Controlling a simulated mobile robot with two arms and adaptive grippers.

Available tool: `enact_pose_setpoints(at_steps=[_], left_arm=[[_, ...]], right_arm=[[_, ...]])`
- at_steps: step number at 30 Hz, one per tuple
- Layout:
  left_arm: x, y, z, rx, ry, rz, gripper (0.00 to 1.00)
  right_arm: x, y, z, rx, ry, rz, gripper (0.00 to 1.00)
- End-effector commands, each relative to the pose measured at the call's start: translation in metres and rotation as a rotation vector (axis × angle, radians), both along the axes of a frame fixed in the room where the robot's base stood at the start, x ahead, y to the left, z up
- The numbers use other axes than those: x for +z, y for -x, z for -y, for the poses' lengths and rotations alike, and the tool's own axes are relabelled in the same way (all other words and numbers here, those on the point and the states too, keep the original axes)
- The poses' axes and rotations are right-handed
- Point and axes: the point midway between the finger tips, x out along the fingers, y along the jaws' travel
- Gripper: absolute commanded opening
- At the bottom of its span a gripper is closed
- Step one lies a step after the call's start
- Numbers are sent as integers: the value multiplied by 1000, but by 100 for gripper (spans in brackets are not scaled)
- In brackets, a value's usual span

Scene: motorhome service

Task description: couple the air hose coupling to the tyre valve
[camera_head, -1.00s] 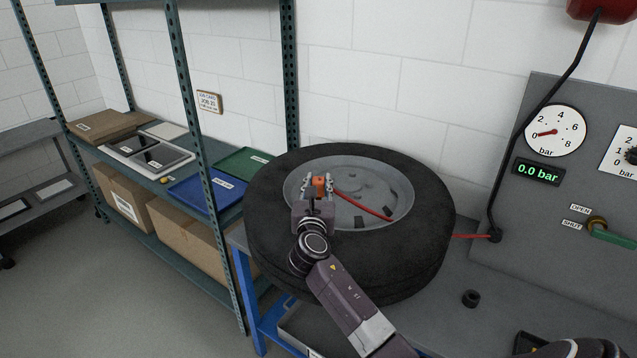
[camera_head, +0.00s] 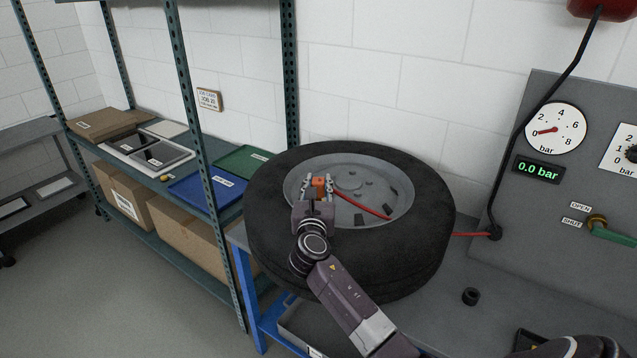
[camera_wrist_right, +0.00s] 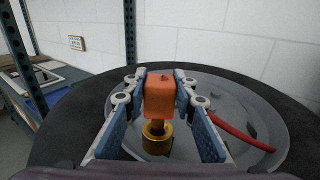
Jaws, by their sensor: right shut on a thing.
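My right gripper (camera_head: 318,186) is over the near left part of the wheel rim, shut on the orange air hose coupling (camera_head: 319,183). In the right wrist view the coupling (camera_wrist_right: 160,94) sits between the blue-faced finger pads (camera_wrist_right: 158,112). A brass cylinder (camera_wrist_right: 157,138) shows below its narrow brass neck. A red hose (camera_head: 365,206) lies across the rim (camera_head: 400,195) of the black tyre (camera_head: 420,255). I cannot make out the tyre valve separately, nor tell whether the coupling touches it. My left gripper is not in view.
The tyre lies flat on a grey bench (camera_head: 430,318). A small black cylinder (camera_head: 470,296) stands to its right. A panel behind carries a dial gauge, a display (camera_head: 538,171) reading 0.0 bar and a green lever (camera_head: 612,232). Shelving (camera_head: 185,130) stands left.

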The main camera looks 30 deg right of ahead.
Motion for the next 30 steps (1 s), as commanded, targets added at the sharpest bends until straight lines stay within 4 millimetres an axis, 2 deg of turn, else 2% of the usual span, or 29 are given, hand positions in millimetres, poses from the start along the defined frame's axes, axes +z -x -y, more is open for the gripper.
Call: enact_pose_setpoints(at_steps=[30], left_arm=[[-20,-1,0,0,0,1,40]], right_arm=[[-31,-1,-1,3,0,1,0]])
